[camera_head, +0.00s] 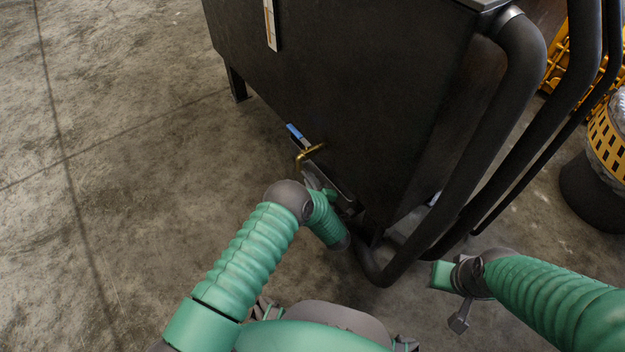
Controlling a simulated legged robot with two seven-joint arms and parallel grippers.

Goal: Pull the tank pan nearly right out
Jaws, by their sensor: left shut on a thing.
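A large dark tank (345,75) stands at the top centre. A brass tap (309,154) with a blue lever (295,132) sticks out of its lower front. The tank pan (343,188) shows only as a dark edge low at the tank's front; my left arm hides most of it. My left gripper (350,207) is at this edge, just below the tap, and is shut on it; its fingers are largely hidden. My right gripper (459,312) is at the lower right, apart from the tank, and its jaws cannot be made out.
Thick dark pipes (478,165) curve down the tank's right side, between it and my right arm. A black bin with a yellow slotted band (607,145) stands at the far right. Yellow crates (557,68) are behind the pipes. The concrete floor (110,190) on the left is clear.

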